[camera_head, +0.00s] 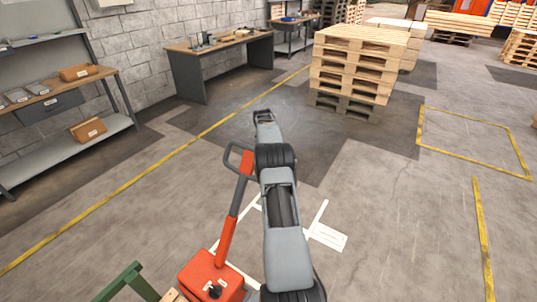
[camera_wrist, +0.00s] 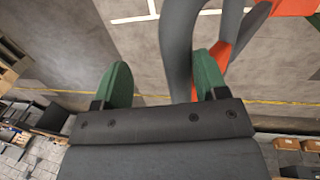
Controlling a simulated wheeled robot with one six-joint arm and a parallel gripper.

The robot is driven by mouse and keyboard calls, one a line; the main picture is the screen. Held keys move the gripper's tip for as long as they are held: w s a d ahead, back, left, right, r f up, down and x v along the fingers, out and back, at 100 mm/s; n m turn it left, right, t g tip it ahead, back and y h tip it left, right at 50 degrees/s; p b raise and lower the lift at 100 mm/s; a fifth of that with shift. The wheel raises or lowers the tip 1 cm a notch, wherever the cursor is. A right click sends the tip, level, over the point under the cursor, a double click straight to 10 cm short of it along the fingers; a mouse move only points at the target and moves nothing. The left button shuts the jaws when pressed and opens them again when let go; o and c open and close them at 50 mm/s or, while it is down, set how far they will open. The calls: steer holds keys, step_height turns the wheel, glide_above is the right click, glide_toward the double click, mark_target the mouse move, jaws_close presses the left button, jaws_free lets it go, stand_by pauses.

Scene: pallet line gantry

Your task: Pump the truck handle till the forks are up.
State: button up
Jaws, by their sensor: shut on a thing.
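The pallet truck has a red body (camera_head: 205,272) at the bottom of the head view. Its red handle shaft (camera_head: 228,235) leans up and away to a grey loop grip (camera_head: 231,168), just left of my arm. In the wrist view, my gripper (camera_wrist: 162,62) has two green finger pads set well apart. The grey loop grip (camera_wrist: 177,55) runs between them, close to the right pad, and my gripper is shut on it. Part of the red handle (camera_wrist: 237,38) shows beyond the right pad. My arm hides the gripper in the head view. The forks are not in sight.
A stack of wooden pallets (camera_head: 355,65) stands ahead on the right. A workbench (camera_head: 220,45) and a shelf unit with boxes (camera_head: 75,145) line the wall at left. A green bar (camera_head: 125,283) lies near the truck's left. Open floor with yellow lines lies right of my arm.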

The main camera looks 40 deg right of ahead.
step_height(320, 180, up, 11)
steer(key=a, duration=0.1)
steer(key=shift+s+a+r+b, duration=0.15)
steer(key=shift+s+a+b, duration=0.15)
steer(key=shift+b, duration=0.05)
stand_by(0.5)
